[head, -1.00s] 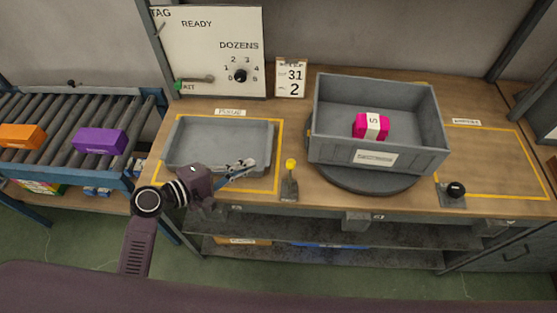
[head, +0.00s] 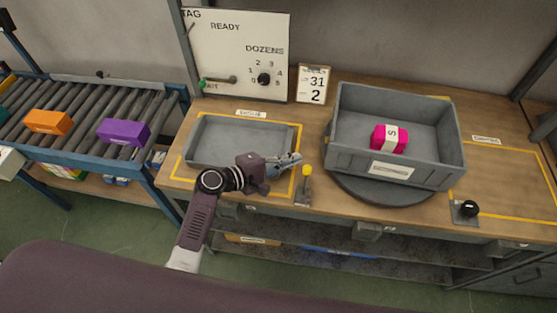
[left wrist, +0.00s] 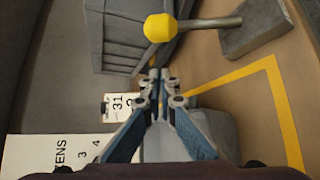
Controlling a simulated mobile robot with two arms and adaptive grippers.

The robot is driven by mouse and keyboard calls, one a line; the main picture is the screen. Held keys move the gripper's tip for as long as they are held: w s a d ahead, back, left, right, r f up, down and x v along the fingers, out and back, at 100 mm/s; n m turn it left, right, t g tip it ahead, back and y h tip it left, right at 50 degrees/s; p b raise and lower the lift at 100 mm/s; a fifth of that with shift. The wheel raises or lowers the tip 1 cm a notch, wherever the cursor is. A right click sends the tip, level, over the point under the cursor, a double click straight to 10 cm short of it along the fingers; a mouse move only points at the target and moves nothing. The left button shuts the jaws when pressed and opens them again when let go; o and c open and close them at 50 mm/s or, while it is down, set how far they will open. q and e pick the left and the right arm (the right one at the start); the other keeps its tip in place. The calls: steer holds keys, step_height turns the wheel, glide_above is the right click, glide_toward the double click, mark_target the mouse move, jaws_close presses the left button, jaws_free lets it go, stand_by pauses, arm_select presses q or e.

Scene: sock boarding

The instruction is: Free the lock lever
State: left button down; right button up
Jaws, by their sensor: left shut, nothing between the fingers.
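A short lever with a yellow knob (head: 306,171) stands on a small grey base at the bench front, left of the turntable (head: 385,189). My left gripper (head: 297,158) is shut and empty, its fingertips just behind and left of the knob. In the left wrist view the yellow knob (left wrist: 159,28) and its metal shaft (left wrist: 208,22) lie beyond the shut fingertips (left wrist: 160,75), with a gap in the picture. Contact cannot be seen. My right gripper is out of view.
A grey crate (head: 345,157) with a pink package (head: 389,139) sits on the turntable. A shallow grey tray (head: 205,158) lies behind my left arm. The yellow-outlined area at far right is clear.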

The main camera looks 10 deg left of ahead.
mark_target(306, 180)
arm_select(q)
steer(key=shift+s+d+r+p, duration=0.25)
steer(key=shift+s+r+p, duration=0.1)
steer(key=shift+s, duration=0.25)
steer(key=shift+s+d+r+p, duration=0.2)
steer(key=shift+s+r+p, duration=0.1)
steer(key=shift+s, duration=0.25)
steer(key=shift+s+d+r, duration=0.15)
steer(key=shift+s+d, duration=0.05)
steer(key=shift+s, duration=0.35)
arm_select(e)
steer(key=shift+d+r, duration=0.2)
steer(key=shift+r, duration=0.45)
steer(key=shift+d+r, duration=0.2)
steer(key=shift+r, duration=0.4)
arm_select(q)
steer(key=shift+w, duration=0.1)
